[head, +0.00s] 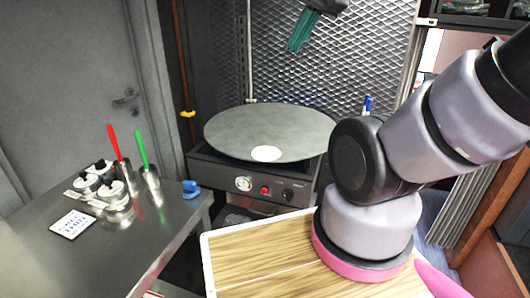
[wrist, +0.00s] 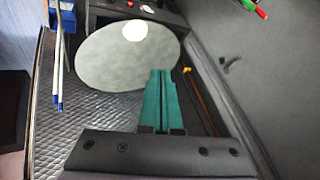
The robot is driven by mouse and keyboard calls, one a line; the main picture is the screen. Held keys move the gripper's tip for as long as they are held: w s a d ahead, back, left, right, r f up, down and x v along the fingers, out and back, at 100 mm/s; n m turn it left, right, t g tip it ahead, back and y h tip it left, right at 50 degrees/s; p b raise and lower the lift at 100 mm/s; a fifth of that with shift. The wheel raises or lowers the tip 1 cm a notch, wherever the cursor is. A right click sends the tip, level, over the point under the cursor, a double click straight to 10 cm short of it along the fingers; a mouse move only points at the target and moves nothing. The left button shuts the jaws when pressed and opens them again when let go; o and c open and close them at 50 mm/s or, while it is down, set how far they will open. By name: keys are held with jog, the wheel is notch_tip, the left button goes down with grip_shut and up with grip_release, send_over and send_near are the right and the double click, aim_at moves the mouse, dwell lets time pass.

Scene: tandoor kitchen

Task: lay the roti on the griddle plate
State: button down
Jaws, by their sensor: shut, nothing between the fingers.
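The roti (head: 266,153) is a small white disc lying flat on the front part of the round grey griddle plate (head: 270,125). It also shows in the wrist view (wrist: 138,30), near the edge of the plate (wrist: 115,65). My gripper (head: 296,44) has green fingers and is at the top of the head view, raised well above and behind the plate. In the wrist view the two green fingers (wrist: 159,75) are side by side, shut and empty. The gripper is apart from the roti.
The griddle stands on a dark unit with knobs (head: 262,187). A steel counter (head: 60,255) at left carries several small pots and holders with a red-handled (head: 114,142) and a green-handled tool (head: 141,148). A wooden board (head: 255,262) is in front. A metal mesh wall (head: 330,60) stands behind.

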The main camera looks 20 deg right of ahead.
jog(key=w+d+g, duration=0.2)
jog(key=w, duration=0.8)
jog(key=m+g, duration=0.2)
jog(key=g, duration=0.3)
send_over(277, 150)
jog(key=w+d, duration=0.2)
jog(key=w, duration=0.1)
notch_tip(277, 150, down, 17)
jog(key=w+d+f+m+g, duration=0.1)
jog(key=w+d+f, duration=0.1)
jog(key=f, duration=0.5)
jog(key=w+d+f+g, duration=0.1)
jog(key=w+d+f, duration=0.15)
jog(key=f, duration=0.45)
jog(key=x, duration=1)
jog(key=shift+s+a, duration=0.1)
jog(key=shift+a, duration=0.15)
jog(key=shift+s+a+r, duration=0.25)
jog(key=shift+s+a, duration=0.55)
jog(key=shift+s, duration=0.25)
jog(key=shift+s+a, duration=0.35)
jog(key=shift+s, duration=0.15)
jog(key=shift+s, duration=0.1)
jog(key=shift+s+a, duration=0.75)
jog(key=shift+s, duration=0.2)
